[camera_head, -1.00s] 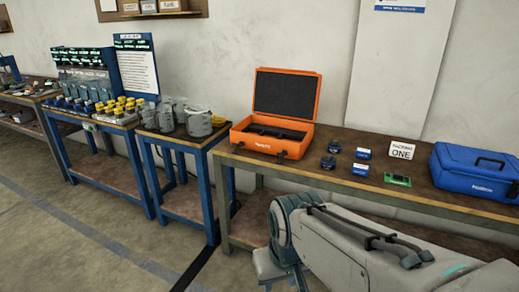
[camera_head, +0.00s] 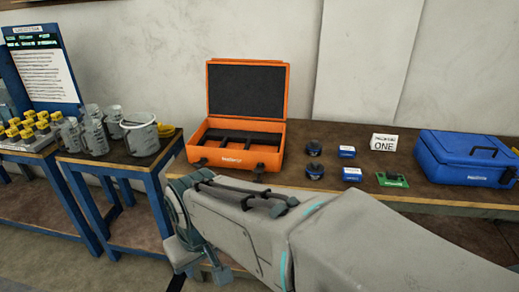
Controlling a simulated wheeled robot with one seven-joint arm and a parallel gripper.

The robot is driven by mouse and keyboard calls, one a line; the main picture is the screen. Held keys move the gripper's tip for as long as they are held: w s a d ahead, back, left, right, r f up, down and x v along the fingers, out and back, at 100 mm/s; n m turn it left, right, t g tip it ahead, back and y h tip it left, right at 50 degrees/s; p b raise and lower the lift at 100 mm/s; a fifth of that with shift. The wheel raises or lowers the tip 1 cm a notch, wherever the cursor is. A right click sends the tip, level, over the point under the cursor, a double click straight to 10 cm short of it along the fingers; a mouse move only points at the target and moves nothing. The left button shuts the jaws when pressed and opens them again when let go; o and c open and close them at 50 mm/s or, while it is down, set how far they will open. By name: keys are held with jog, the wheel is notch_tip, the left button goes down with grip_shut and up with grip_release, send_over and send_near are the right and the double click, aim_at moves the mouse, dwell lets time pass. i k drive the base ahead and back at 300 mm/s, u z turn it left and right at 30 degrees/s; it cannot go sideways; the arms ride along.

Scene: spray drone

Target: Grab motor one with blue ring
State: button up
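Two small dark, round motor-like parts stand one behind the other on the wooden bench, the rear one (camera_head: 314,148) and the front one (camera_head: 315,171). Both show some blue, but they are too small to tell which has a blue ring. My arm reaches in from the lower right, in front of the bench, and bends down at a joint below the orange case. My gripper's fingers do not show. Nothing is seen held.
An open orange case (camera_head: 240,155) with dark foam stands left of the parts. Two small blue-and-white boxes (camera_head: 347,152) (camera_head: 352,174), a green circuit board (camera_head: 391,180) and a blue case (camera_head: 468,160) lie right. Grey jugs (camera_head: 140,135) stand on the left table.

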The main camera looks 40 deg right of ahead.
aim_at(315, 170)
jog(key=z, duration=0.5)
jog(key=i, duration=0.75)
jog(key=z, duration=1.3)
jog(key=i, duration=0.4)
jog(key=z, duration=0.35)
